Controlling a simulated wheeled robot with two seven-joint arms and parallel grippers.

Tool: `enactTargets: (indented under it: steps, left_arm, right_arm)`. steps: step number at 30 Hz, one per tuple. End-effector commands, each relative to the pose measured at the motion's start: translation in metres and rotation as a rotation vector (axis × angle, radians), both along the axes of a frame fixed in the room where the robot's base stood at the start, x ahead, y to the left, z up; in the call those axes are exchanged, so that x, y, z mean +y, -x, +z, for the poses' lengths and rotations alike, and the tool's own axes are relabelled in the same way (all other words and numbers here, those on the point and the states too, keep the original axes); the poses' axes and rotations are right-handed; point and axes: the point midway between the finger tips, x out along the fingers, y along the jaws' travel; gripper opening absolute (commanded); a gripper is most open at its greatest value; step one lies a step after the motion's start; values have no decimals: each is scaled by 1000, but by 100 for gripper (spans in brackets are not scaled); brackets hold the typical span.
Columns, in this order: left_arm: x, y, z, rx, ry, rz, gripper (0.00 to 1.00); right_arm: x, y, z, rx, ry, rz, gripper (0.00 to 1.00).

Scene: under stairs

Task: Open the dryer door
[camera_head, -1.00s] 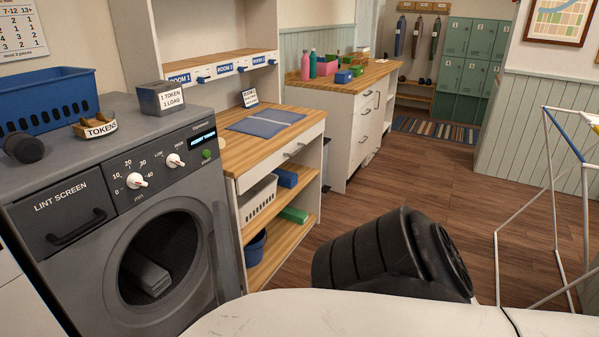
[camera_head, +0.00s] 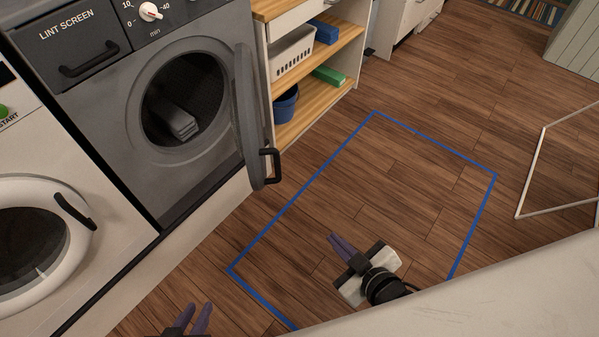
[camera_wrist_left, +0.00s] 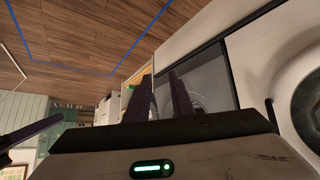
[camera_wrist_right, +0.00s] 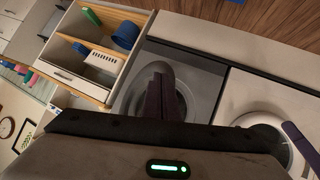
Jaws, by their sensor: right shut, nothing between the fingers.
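The grey dryer (camera_head: 95,110) with the lint screen panel stands at the left in the head view. Its round door (camera_head: 246,115) stands swung out to the right, with a black handle (camera_head: 268,166) on its outer edge. The drum opening is uncovered, and a grey folded item (camera_head: 175,120) lies inside. My left gripper (camera_head: 199,312) is open and empty at the bottom edge, in front of the machines and apart from the door. My right gripper (camera_head: 336,240) is shut and empty over the floor, to the right of and below the door handle.
A white washer (camera_head: 110,240) with a closed round door stands left of the dryer. A wooden shelf unit (camera_head: 310,105) with a white basket (camera_head: 292,52) and blue bucket (camera_head: 285,103) stands right of it. A white rack (camera_head: 530,180) is at the right.

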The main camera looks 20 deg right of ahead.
Motion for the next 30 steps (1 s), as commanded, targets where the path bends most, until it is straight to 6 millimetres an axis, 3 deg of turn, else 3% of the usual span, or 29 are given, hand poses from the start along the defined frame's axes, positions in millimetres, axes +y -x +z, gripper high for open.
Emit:
enactTargets:
  steps: [1, 3, 6, 9, 15, 20, 30]
  left_arm:
    - [-2, 0, -35, 1, 1, -4, 22]
    - [-4, 0, -56, 2, 2, -9, 22]
    - [-10, -2, -75, -5, 8, -19, 22]
    - [-14, -4, -88, -10, 11, -26, 22]
    - [-15, -5, -95, -16, 12, -30, 22]
    - [-16, -6, -90, -20, 14, -30, 22]
    - [-16, -8, -91, -25, 16, -29, 22]
  right_arm:
    - [2, -25, -17, -116, 115, 73, 0]
    - [7, -55, -13, -283, 301, 182, 0]
    - [21, -85, -3, -498, 558, 318, 0]
    - [37, -102, 6, -667, 772, 421, 0]
    - [58, -116, 18, -834, 988, 518, 0]
    - [66, -134, 23, -847, 1005, 525, 0]
    - [89, -189, 22, -843, 1001, 523, 0]
